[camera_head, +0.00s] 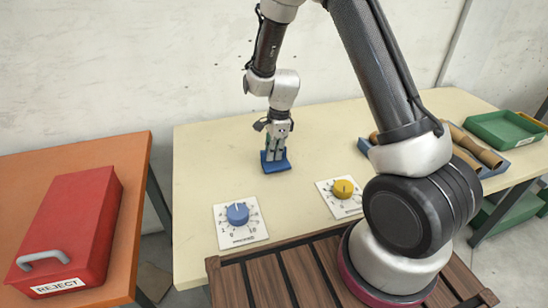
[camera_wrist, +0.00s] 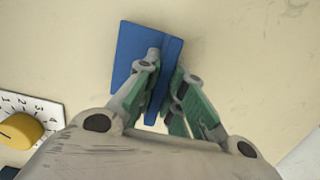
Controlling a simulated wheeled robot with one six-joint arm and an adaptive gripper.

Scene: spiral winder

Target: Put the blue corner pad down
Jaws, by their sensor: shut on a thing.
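The blue corner pad (camera_head: 276,166) is at my gripper's fingertips, low over the cream tabletop (camera_head: 215,160) or touching it; I cannot tell which. It also shows in the wrist view (camera_wrist: 135,50), as a flat blue plate with an upright part between the fingers. My gripper (camera_head: 275,155) points down and is shut on the pad. In the wrist view my gripper (camera_wrist: 160,100) has its green-sided fingers on both sides of the upright part, hiding some of it.
A blue dial (camera_head: 238,214) and a yellow dial (camera_head: 343,189) sit near the table's front. A tray of brown tubes (camera_head: 478,150) and a green bin (camera_head: 504,130) stand at right. A red REJECT box (camera_head: 75,225) is on the orange table at left. The tabletop around the pad is clear.

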